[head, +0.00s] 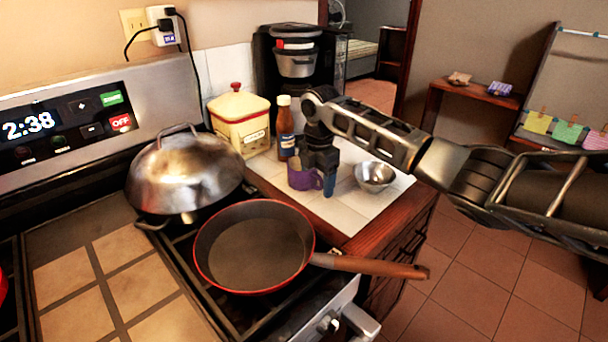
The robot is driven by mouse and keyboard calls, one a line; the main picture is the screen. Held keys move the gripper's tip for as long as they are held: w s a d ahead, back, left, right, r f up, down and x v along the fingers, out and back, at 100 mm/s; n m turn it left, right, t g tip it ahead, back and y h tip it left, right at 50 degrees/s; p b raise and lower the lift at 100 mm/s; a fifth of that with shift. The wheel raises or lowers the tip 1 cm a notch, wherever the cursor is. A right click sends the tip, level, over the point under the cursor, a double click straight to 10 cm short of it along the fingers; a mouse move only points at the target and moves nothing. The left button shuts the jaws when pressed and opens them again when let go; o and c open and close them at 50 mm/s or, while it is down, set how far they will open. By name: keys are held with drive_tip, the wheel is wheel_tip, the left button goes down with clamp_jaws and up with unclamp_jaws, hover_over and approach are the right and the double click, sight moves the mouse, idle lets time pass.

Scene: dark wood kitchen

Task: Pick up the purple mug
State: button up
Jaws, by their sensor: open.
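The purple mug (302,180) stands on the white tiled counter (345,208), to the right of the stove. Its upper part is partly hidden by my gripper (322,180), which points down at the mug's right side. One blue-tipped finger shows at the right of the mug. The other finger is hidden or blends with the mug, so I cannot tell whether the fingers touch it. My gripper is open and the mug still rests on the counter.
A metal bowl (375,176) stands close to the right of my gripper. A sauce bottle (285,128) and a yellow canister (240,122) stand behind the mug, with a coffee maker (290,75) further back. A red-rimmed pan (255,246) and a domed lid (186,172) are on the stove.

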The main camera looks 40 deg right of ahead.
drive_tip(key=shift+f, duration=0.15)
drive_tip(key=c, duration=1.3)
drive_tip(key=shift+r+b, duration=0.3)
drive_tip(key=shift+r, duration=1.75)
drive_tip(key=shift+s+d+r+b, duration=0.3)
drive_tip(key=shift+s+d+r, duration=0.9)
drive_tip(key=shift+d, duration=0.3)
drive_tip(key=shift+s+d+r+b, duration=0.35)
drive_tip(key=shift+s+d+r, duration=0.85)
drive_tip(key=shift+d, duration=0.25)
drive_tip(key=shift+s+d+r+b, duration=0.3)
drive_tip(key=shift+s+d+r, duration=0.75)
drive_tip(key=shift+s+d, duration=0.35)
